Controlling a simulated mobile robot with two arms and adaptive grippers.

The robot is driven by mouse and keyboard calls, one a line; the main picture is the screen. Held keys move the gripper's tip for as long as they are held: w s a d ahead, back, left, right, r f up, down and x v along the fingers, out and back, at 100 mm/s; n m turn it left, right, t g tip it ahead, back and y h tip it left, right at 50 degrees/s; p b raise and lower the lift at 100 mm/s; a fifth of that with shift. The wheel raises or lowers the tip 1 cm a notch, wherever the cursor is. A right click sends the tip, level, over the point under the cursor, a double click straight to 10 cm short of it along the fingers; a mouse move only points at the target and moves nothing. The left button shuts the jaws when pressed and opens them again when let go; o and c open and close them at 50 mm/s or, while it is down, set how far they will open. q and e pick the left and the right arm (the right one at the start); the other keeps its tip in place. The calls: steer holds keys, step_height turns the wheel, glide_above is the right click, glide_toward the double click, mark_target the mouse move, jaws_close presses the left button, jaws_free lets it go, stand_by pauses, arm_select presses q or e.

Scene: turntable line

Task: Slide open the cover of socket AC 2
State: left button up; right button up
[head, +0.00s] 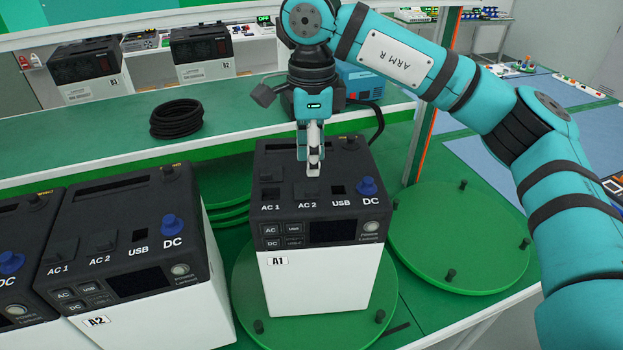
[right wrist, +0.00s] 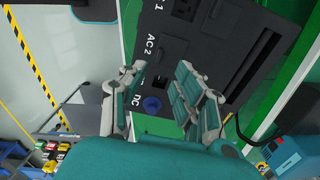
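The power unit A1 (head: 318,284) has a white body and a dark top, and stands upright on a green round turntable (head: 245,298). The AC 2 cover (head: 306,190) is a flat dark plate over its socket. The AC 1 socket (head: 270,194) beside it shows uncovered. My right gripper (head: 313,170) points down over the top of A1, just behind the AC 2 cover. In the right wrist view, its fingers (right wrist: 161,72) stand apart with nothing between them. The AC 2 area (right wrist: 176,47) shows beyond the fingertips. I cannot tell whether a finger touches the cover. My left gripper is not in view.
Unit A2 (head: 130,240) stands close on the left of A1. A blue DC knob (head: 367,187) rises at A1's right. An empty turntable (head: 460,235) with pegs lies to the right. A coiled black cable (head: 176,118) lies on the green shelf behind.

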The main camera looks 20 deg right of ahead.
mark_target(311, 190)
step_height(311, 190, down, 5)
steer(key=shift+s+f+p, duration=0.15)
steer(key=shift+p, duration=0.65)
steer(key=shift+f, duration=0.55)
jaws_close()
